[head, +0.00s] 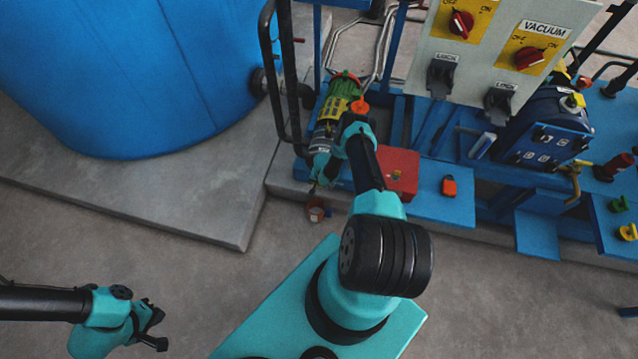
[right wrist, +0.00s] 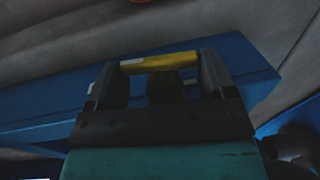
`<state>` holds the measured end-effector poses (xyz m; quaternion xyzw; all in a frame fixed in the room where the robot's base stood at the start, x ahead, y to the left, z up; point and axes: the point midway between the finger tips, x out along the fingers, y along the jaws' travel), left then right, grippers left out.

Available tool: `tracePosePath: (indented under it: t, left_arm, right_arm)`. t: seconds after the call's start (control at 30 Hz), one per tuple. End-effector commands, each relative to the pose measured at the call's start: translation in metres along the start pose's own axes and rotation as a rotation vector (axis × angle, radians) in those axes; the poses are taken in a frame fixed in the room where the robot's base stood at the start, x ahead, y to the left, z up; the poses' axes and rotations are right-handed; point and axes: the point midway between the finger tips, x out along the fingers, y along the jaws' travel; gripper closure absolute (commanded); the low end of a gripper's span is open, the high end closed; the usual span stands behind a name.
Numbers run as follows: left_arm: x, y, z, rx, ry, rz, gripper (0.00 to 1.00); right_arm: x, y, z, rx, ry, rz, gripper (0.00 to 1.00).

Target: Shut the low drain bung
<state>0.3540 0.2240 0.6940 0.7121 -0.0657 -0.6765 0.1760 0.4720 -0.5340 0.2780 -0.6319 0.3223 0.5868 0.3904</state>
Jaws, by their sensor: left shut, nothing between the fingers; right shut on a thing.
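In the right wrist view, a yellow bar-shaped handle (right wrist: 160,63) lies crosswise between the fingers of my right gripper (right wrist: 160,75). The gripper is shut on it. A dark stem shows behind the handle, in front of a blue beam. In the head view my right gripper (head: 318,184) points down at the skid's near edge, and the yellow handle cannot be made out there. I cannot tell how far the drain bung is turned. My left gripper (head: 152,326) is shut and empty over bare floor at the lower left.
A reddish-brown thing (head: 316,212) sits low beside the skid. A large blue tank (head: 130,80) stands left. The floor between is clear.

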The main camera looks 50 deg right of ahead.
Motion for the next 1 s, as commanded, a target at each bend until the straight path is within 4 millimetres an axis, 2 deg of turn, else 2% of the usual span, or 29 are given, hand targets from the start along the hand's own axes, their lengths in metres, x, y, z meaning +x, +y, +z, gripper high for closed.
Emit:
tracePosePath:
  t: [0.03,0.53,0.57,0.6,0.8,1.0]
  left_arm:
    - [0.0,0.0,0.0,0.0,0.0,0.0,1.0]
    - [0.0,0.0,0.0,0.0,0.0,0.0,1.0]
    - [0.0,0.0,0.0,0.0,0.0,0.0,1.0]
    - [0.0,0.0,0.0,0.0,0.0,0.0,1.0]
    - [0.0,0.0,0.0,0.0,0.0,0.0,1.0]
    - [0.0,0.0,0.0,0.0,0.0,0.0,1.0]
  right_arm:
    - [-0.0029,-0.0002,-0.0051,-0.001,0.007,-0.01,0.47]
    - [-0.0027,-0.0001,-0.0009,-0.002,-0.004,-0.032,0.47]
    - [-0.0026,-0.0001,-0.0008,-0.002,-0.004,-0.032,0.21]
    - [-0.0025,0.0,-0.0005,-0.002,-0.005,-0.032,0.17]
    - [-0.0019,0.0003,0.0004,-0.001,-0.006,-0.031,0.0]
    - [-0.0017,0.0005,0.0008,-0.001,-0.006,-0.031,0.0]
